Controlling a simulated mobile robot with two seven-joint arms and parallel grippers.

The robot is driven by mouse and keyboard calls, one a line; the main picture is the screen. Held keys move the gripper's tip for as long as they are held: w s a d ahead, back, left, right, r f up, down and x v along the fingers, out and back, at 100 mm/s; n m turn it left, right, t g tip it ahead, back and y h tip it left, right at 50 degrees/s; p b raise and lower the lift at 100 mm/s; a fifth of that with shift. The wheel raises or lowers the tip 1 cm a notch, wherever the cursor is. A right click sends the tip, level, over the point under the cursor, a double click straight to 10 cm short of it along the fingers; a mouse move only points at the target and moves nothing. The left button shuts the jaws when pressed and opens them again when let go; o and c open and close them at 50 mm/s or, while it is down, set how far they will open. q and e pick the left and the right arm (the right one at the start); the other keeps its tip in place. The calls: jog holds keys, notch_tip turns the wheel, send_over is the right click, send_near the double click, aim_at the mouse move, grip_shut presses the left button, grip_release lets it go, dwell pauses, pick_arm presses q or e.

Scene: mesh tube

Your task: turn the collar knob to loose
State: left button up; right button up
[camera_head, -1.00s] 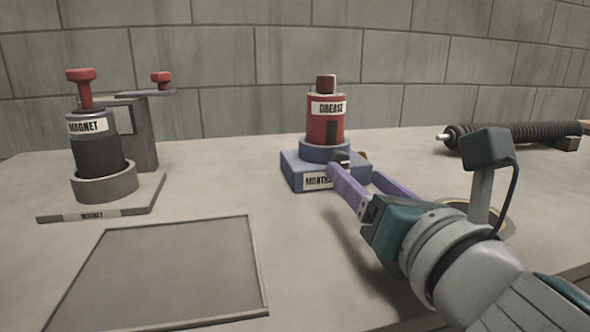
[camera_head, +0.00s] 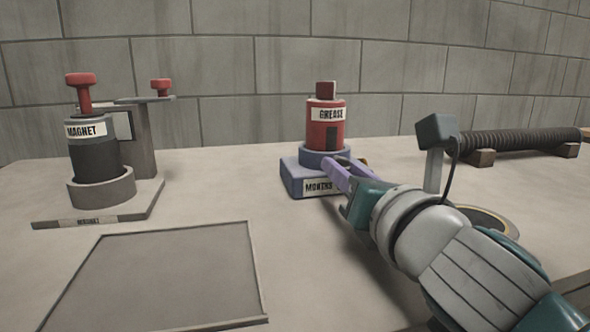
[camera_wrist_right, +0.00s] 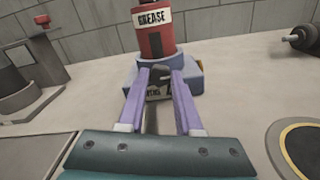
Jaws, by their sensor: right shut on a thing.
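A red cartridge labelled GREASE (camera_head: 325,136) stands upright in a blue collar on a blue block base (camera_head: 292,181) with a white label. The small dark collar knob (camera_wrist_right: 160,75) on the front of the base shows between my fingertips in the right wrist view. My right gripper (camera_head: 342,165) has its purple fingers at the front right of the collar, shut on the knob. In the head view the fingers hide the knob, so its turn position cannot be told. My left gripper is not in view.
A grey holder (camera_head: 101,189) with a MAGNET cylinder (camera_head: 95,158) and red-knobbed post stands at left. A flat grey tray (camera_head: 165,275) lies front left. A dark ribbed tube (camera_head: 515,142) rests on supports at back right. A round yellow-rimmed pad (camera_head: 505,228) is right of my arm.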

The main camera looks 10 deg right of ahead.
grip_shut()
jog(key=shift+r+n+p, duration=0.1)
jog(key=shift+n+p, duration=1)
jog(key=shift+n, duration=0.4)
jog(key=n+p, duration=0.1)
jog(key=n, duration=0.2)
jog(key=shift+n, duration=0.3)
jog(key=n+p, duration=0.2)
jog(key=n, duration=0.3)
jog(key=n+p, duration=0.1)
jog(key=n, duration=0.5)
jog(key=shift+n, duration=0.3)
